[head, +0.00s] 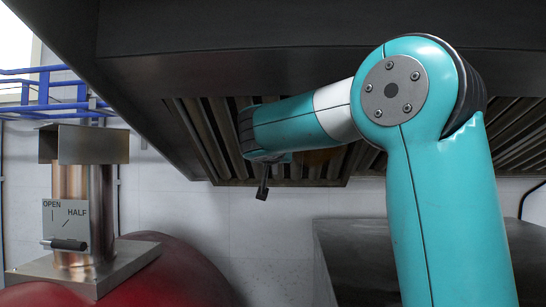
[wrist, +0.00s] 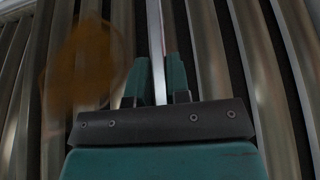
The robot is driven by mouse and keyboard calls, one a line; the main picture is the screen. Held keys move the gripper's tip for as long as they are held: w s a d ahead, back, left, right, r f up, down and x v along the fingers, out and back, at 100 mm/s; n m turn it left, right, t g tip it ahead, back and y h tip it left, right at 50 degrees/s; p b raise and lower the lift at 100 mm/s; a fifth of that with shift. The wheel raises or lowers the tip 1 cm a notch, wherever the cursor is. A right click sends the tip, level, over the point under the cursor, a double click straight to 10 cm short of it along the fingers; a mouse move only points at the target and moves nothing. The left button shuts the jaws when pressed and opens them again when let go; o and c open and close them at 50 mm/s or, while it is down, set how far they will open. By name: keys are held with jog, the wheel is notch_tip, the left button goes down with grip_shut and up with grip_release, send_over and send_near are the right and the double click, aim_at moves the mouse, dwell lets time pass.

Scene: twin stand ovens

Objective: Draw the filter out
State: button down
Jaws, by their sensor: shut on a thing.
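The filter (head: 205,125) is a panel of long metal slats set in the underside of the dark hood. In the wrist view the slats (wrist: 208,50) fill the picture, with a blurred orange-brown stain (wrist: 85,65) at the left. My gripper (wrist: 158,72) is up against the slats, its teal fingers on either side of a thin bright metal strip (wrist: 155,30), and is shut on it. Whether this strip is a slat or a handle of the filter, I cannot tell. In the head view my arm hides the gripper's fingers and part of the filter.
The hood's dark front edge (head: 300,70) runs above my arm. A metal flue (head: 84,200) with an OPEN/HALF plate stands at left on a red rounded oven (head: 180,270). A blue wire rack (head: 45,95) is at far left. A dark box (head: 350,250) stands below right.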

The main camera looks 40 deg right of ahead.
aim_at(275, 169)
jog(key=shift+w+d+f+b, duration=0.75)
jog(key=shift+w+d+f, duration=0.05)
jog(key=shift+d+f, duration=0.2)
jog(key=shift+w+d+f+b, duration=0.5)
jog(key=shift+w+d+f, duration=0.1)
jog(key=shift+d+f, duration=0.1)
jog(key=shift+w+f, duration=0.1)
jog(key=shift+w, duration=0.05)
jog(key=shift+b, duration=0.45)
dwell(0.6)
jog(key=shift+f, duration=0.1)
jog(key=shift+s+a+f+b, duration=0.3)
jog(key=shift+f+b, duration=0.5)
jog(key=shift+b, duration=0.05)
jog(key=shift+s+a+f+b, duration=0.25)
jog(key=shift+f+b, duration=0.55)
jog(key=shift+b, duration=0.1)
jog(key=shift+s+a+f+b, duration=0.3)
jog(key=shift+f+b, duration=0.5)
jog(key=shift+b, duration=0.05)
